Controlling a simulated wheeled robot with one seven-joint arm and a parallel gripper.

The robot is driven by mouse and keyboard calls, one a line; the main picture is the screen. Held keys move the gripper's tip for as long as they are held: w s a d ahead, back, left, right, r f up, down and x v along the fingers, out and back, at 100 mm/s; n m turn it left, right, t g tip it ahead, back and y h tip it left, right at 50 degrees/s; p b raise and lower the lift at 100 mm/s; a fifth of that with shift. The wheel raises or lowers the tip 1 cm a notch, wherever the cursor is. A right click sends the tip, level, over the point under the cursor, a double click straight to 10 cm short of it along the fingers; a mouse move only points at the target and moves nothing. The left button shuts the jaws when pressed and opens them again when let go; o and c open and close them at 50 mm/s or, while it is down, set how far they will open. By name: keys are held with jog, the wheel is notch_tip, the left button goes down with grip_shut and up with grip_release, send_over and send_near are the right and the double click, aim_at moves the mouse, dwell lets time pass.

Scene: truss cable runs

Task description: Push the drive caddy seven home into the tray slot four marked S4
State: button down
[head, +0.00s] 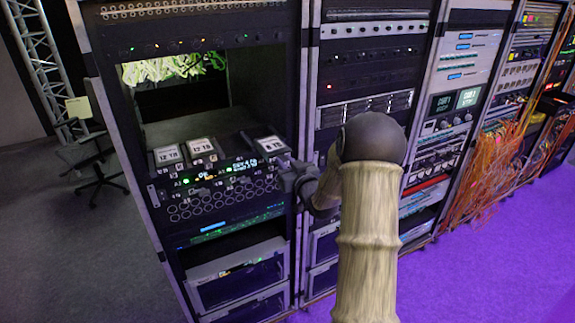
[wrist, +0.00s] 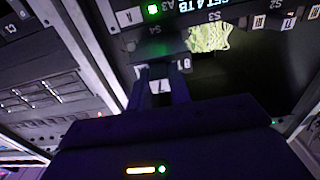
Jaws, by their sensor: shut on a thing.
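The drive caddy seven (wrist: 160,87) shows a white "7" label between my gripper's fingers in the wrist view. In the head view, the caddy with a white "8 TB" label (head: 271,143) at the tray's right end appears to be the same one. My gripper (wrist: 162,78) is shut on it; in the head view the gripper (head: 283,168) is at the tray's right front corner. The tray slot four, marked S4 (wrist: 157,30), is just beyond the caddy in the wrist view. The fingers hide how deep the caddy sits.
Two caddies labelled "12 TB" (head: 168,155) (head: 201,147) stand at the tray's left. The tray (head: 222,188) has a lit front with rows of round holes. A rack post (head: 303,120) is close on the right. An open bay lies above the tray.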

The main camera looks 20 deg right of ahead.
aim_at(273, 148)
jog(key=shift+w+r, duration=0.1)
jog(key=shift+w, duration=1)
jog(key=shift+b, duration=0.5)
dwell(0.4)
jog(key=shift+w, duration=0.15)
jog(key=shift+w+a, duration=0.1)
jog(key=shift+w, duration=2.75)
jog(key=shift+w+b, duration=0.45)
jog(key=shift+w, duration=0.25)
jog(key=c, duration=1.2)
grip_release()
jog(key=shift+s, duration=0.1)
